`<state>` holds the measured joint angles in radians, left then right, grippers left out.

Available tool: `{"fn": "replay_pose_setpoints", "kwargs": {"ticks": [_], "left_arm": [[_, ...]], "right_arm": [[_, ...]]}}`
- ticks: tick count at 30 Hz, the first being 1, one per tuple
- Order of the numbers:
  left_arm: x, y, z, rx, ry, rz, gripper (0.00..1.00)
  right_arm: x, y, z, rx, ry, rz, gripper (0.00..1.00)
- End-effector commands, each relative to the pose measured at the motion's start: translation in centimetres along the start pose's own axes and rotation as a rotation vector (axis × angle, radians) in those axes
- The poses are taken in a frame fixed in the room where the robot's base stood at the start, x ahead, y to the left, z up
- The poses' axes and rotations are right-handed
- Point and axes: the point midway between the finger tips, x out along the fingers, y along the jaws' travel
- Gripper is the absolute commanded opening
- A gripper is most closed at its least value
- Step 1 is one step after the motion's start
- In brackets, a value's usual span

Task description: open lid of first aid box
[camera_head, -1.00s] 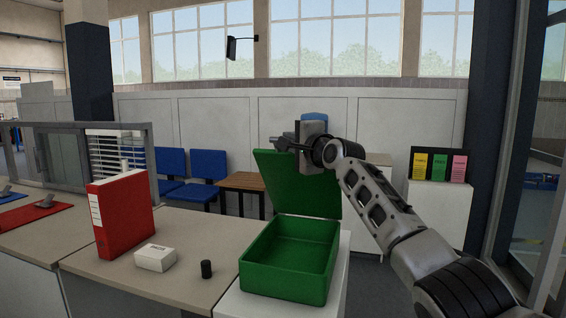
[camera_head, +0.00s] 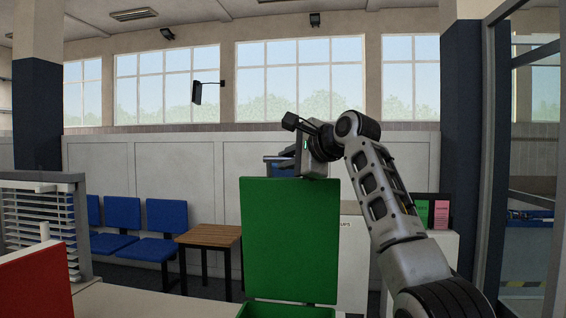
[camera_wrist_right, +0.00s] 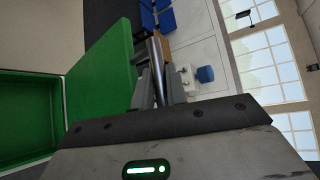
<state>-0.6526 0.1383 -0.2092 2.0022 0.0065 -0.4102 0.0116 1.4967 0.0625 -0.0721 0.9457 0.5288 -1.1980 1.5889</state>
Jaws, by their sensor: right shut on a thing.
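The green first aid box has its lid (camera_head: 290,235) raised, standing about upright with its inner face towards me. Only the top of the box's base (camera_head: 285,311) shows at the bottom edge of the head view. In the right wrist view the fingers (camera_wrist_right: 156,84) are at the edge of the lid (camera_wrist_right: 98,75), and part of the open box (camera_wrist_right: 28,110) shows at the left. My left gripper is not in view.
A red binder (camera_head: 35,290) stands at the lower left. Behind the lid are blue chairs (camera_head: 165,218), a small wooden table (camera_head: 208,237) and a panelled wall.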

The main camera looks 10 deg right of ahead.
Motion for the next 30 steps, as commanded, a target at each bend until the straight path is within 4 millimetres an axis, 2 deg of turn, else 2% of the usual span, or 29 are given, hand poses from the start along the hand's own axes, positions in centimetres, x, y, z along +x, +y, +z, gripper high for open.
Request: {"fn": "replay_pose_setpoints", "kwargs": {"ticks": [11,12,13,14,23,26,30], "left_arm": [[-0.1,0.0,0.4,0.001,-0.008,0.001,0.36],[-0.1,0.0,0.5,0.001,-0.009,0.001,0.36],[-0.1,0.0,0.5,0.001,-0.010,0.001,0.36],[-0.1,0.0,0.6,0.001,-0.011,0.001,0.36],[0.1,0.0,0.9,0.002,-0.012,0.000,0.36],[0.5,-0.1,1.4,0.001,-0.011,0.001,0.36],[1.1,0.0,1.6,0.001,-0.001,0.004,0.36]], "right_arm": [[0.2,0.4,0.0,0.009,-0.004,0.012,0.00],[0.2,0.4,0.0,0.009,-0.004,0.011,0.25],[0.2,0.4,0.0,0.008,-0.004,0.011,0.34],[0.2,0.4,0.0,0.008,-0.004,0.010,0.36],[-0.4,0.2,0.0,0.004,-0.002,0.004,0.36],[-1.5,0.3,-0.1,0.004,-0.003,0.002,0.36],[-4.5,0.5,-0.1,0.003,-0.002,0.000,0.36]]}}
